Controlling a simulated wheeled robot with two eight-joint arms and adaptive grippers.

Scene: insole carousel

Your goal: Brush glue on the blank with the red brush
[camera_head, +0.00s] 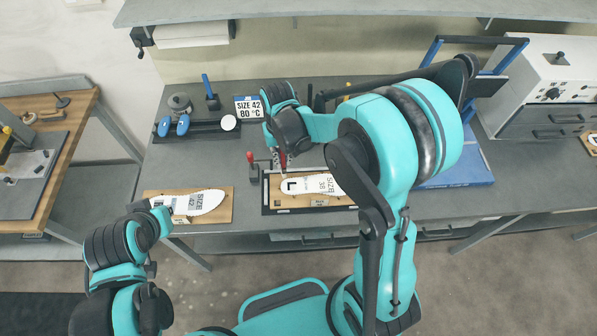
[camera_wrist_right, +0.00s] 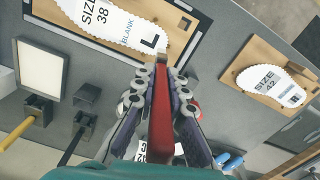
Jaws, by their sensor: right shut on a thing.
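The blank (camera_head: 318,185) is a white insole marked SIZE 38 and L. It lies on a wooden board in a dark-edged tray at the middle of the bench. The blank also shows at the top of the right wrist view (camera_wrist_right: 118,28). My right gripper (camera_head: 283,158) is shut on the red brush (camera_wrist_right: 162,105). The brush tip is close to the L end of the blank; I cannot tell if it touches. My left gripper (camera_head: 152,208) is at the bench's front left, beside the SIZE 42 insole (camera_head: 205,202). Its fingers are too unclear to read.
A red-knobbed lever (camera_head: 251,160) stands left of the tray. Behind are a SIZE 42 80 °C sign (camera_head: 248,106), a blue-handled tool (camera_head: 208,88) in a holder and a dark tray with blue items (camera_head: 183,125). A white machine (camera_head: 545,75) stands at the right. My right arm hides part of the bench.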

